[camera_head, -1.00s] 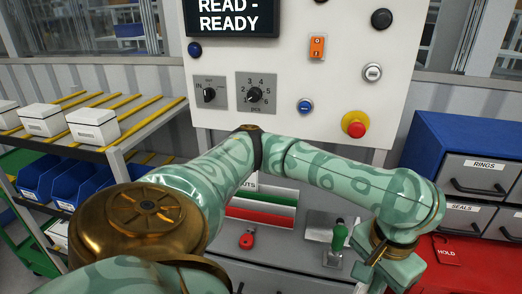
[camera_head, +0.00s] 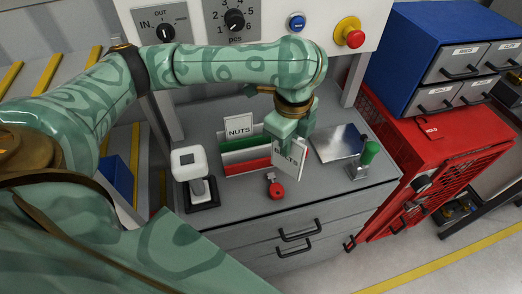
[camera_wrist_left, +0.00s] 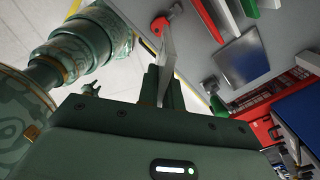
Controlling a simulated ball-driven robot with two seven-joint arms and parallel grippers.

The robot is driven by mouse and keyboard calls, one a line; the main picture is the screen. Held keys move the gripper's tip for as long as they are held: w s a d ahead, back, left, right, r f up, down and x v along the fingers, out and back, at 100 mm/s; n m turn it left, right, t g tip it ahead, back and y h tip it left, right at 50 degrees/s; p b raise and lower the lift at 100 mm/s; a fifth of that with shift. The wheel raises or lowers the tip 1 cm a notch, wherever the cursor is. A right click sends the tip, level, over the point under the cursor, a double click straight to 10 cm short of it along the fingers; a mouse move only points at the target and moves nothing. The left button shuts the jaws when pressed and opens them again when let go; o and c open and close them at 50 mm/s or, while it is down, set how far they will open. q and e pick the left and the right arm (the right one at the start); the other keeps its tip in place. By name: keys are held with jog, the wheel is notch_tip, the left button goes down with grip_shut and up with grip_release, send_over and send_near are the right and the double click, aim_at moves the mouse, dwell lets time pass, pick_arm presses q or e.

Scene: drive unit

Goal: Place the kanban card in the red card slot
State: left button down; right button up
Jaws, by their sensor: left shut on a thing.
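My left gripper (camera_head: 293,128) is shut on a white kanban card (camera_head: 289,157) lettered BELTS. It holds the card tilted above the grey worktop, at the right end of the card rack. The card shows nearly edge-on between the fingers in the left wrist view (camera_wrist_left: 167,62). The red card slot (camera_head: 247,167) is the front strip of the rack, left of the card. The card partly covers its right end in the head view. A green slot (camera_head: 244,143) lies behind it, and a card lettered NUTS (camera_head: 239,127) stands upright at the rack's back left.
A red-handled item (camera_head: 275,187) lies in front of the rack. A white-topped device (camera_head: 189,164) stands left. A metal plate (camera_head: 338,142) and a green-handled tool (camera_head: 368,156) stand right. A red cabinet (camera_head: 437,150) and blue drawer unit (camera_head: 420,45) are further right.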

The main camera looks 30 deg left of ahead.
pick_arm(q)
jog(key=w+d+m+p, duration=0.2)
jog(key=m, duration=1)
jog(key=w+d+m+p, duration=0.1)
jog(key=w+m, duration=0.1)
jog(key=m, duration=1.1)
jog(key=w+a+f+b, duration=0.3)
jog(key=a+f+b, duration=0.2)
jog(key=a+f, duration=0.7)
jog(key=shift+w+a, duration=0.2)
jog(key=shift+a, duration=0.3)
